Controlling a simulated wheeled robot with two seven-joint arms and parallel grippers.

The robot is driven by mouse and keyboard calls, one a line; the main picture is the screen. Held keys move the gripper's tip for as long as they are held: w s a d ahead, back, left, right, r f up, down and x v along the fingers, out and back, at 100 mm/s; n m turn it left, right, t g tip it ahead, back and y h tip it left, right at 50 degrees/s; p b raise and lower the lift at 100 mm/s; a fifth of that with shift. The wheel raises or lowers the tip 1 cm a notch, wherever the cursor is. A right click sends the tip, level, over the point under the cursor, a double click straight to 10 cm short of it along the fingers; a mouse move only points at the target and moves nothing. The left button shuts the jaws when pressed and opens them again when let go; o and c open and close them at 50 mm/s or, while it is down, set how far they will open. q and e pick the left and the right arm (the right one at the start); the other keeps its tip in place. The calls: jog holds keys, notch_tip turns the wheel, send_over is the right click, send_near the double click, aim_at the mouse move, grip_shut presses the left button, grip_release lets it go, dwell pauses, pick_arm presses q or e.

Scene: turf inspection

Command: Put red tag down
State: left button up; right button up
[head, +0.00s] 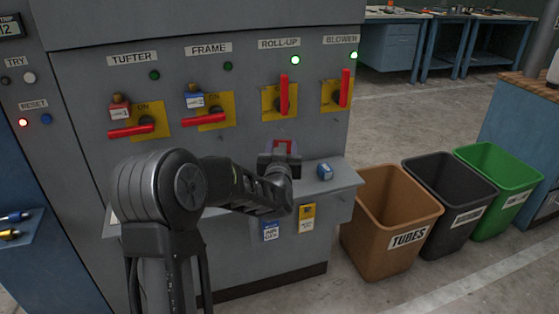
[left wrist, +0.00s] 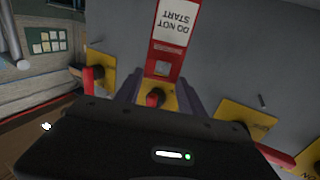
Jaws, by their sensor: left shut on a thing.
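My left gripper (head: 281,156) is shut on a red tag and holds it in front of the grey panel, above the ledge (head: 343,183). Only a small red part of the tag (head: 283,146) shows in the head view. In the left wrist view the tag (left wrist: 173,35) has a white field reading "DO NOT START", upside down, and extends beyond the fingertips (left wrist: 160,92). Whether the tag touches the panel cannot be told. My right gripper is not in view.
A blue block-like item (head: 325,171) sits on the ledge, right of the gripper. A blue-and-white tag (head: 271,230) and a yellow tag (head: 307,217) hang below. Red switch handles, including the roll-up handle (head: 284,93), project above. A brown TUBES bin (head: 385,260) stands at right.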

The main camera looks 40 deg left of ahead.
pick_arm(q)
jog(key=shift+f+b, duration=0.3)
jog(key=shift+f, duration=1.5)
jog(key=shift+f, duration=0.15)
jog(key=o, duration=1.4)
jog(key=shift+c, duration=0.2)
jog(key=v, duration=1.2)
